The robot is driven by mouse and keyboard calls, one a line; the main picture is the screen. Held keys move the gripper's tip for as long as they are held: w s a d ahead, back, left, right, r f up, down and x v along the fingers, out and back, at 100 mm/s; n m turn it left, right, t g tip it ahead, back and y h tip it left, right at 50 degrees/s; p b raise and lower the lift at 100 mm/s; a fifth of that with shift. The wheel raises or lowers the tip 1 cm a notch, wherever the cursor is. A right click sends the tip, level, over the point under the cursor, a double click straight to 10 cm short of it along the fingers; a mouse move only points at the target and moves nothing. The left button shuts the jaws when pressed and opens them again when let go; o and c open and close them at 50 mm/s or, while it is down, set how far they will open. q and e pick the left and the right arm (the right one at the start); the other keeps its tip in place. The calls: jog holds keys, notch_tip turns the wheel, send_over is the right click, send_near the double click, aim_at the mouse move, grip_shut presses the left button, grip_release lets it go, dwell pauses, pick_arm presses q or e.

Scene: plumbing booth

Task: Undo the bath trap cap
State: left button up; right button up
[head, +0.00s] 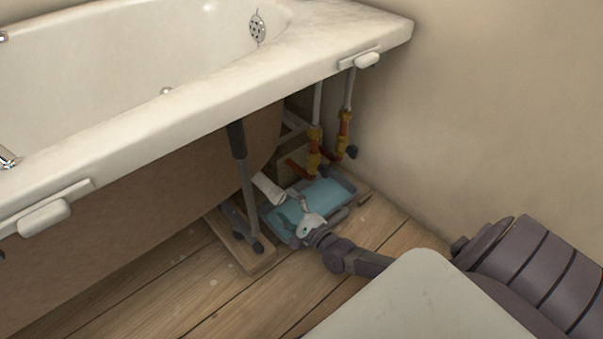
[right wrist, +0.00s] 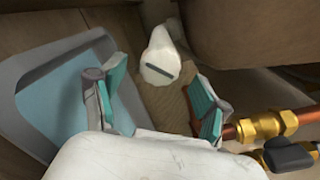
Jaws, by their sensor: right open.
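The bath trap (head: 269,190) is a white fitting under the bath in the head view. In the right wrist view its white cap (right wrist: 158,78) shows a dark straight slot and lies ahead, between the two fingers in the picture. My right gripper (head: 291,210) is low under the bath's edge, close to the trap. In the right wrist view my right gripper (right wrist: 161,88) is open, with teal pads either side of the cap and a visible gap to each. Nothing is between the fingers. My left gripper is not in view.
A grey tray with a blue inside (head: 350,187) lies on the floor below; it also shows in the right wrist view (right wrist: 45,98). Copper pipes with brass valves (right wrist: 262,126) stand close to the right finger. A dark bath leg (head: 240,160) stands left of the trap.

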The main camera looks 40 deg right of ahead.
jog(key=s, duration=0.9)
jog(key=shift+s+d, duration=0.25)
jog(key=shift+d, duration=0.15)
